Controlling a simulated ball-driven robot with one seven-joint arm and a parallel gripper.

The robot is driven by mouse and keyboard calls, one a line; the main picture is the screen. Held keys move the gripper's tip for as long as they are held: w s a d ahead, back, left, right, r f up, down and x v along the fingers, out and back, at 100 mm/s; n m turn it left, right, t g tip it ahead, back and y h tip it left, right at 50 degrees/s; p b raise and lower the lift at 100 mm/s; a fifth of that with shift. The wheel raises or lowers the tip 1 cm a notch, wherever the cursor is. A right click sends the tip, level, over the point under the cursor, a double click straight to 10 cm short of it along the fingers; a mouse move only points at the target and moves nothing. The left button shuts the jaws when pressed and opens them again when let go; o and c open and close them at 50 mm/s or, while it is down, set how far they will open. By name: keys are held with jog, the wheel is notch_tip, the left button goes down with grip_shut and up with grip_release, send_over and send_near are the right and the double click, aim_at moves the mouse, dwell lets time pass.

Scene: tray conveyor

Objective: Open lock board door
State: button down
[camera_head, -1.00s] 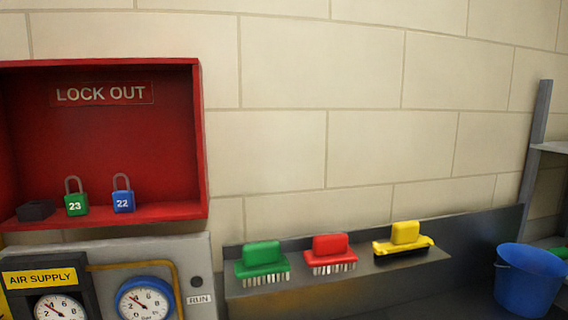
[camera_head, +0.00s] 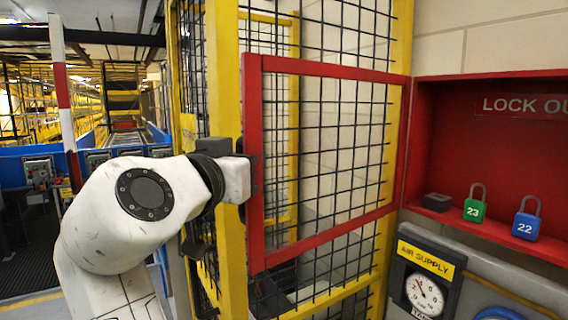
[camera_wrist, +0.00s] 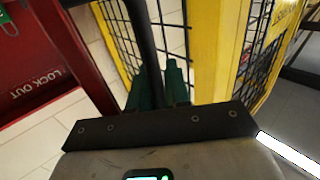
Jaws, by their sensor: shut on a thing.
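The lock board (camera_head: 460,86) is a red wall box marked LOCK OUT. Its door (camera_head: 255,150), a red frame with black mesh, stands swung open to the left of the box, in front of a yellow mesh guard. My white arm reaches to the door's free left edge, and my gripper's fingertips are hidden there in the head view. In the wrist view, my gripper (camera_wrist: 162,84) has its dark green fingers closed around the lower end of a dark bar (camera_wrist: 143,35), which seems to be the door's handle. The red box (camera_wrist: 50,60) shows at left there.
A green padlock 23 (camera_head: 475,205) and a blue padlock 22 (camera_head: 527,219) stand inside the box beside a small dark block (camera_head: 437,202). The gauge panel (camera_head: 440,241) is below. The yellow guard frame (camera_head: 229,90) is close behind the door and my arm.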

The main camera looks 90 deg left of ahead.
jog(key=shift+a+r, duration=0.15)
jog(key=shift+a, duration=0.25)
jog(key=c, duration=1.4)
grip_release()
jog(key=shift+a+r, duration=0.1)
jog(key=shift+c, duration=0.2)
jog(key=b+v, duration=0.3)
jog(key=v, duration=0.8)
jog(key=shift+s+f, duration=0.15)
jog(key=shift+f, duration=0.05)
jog(key=shift+o, duration=0.3)
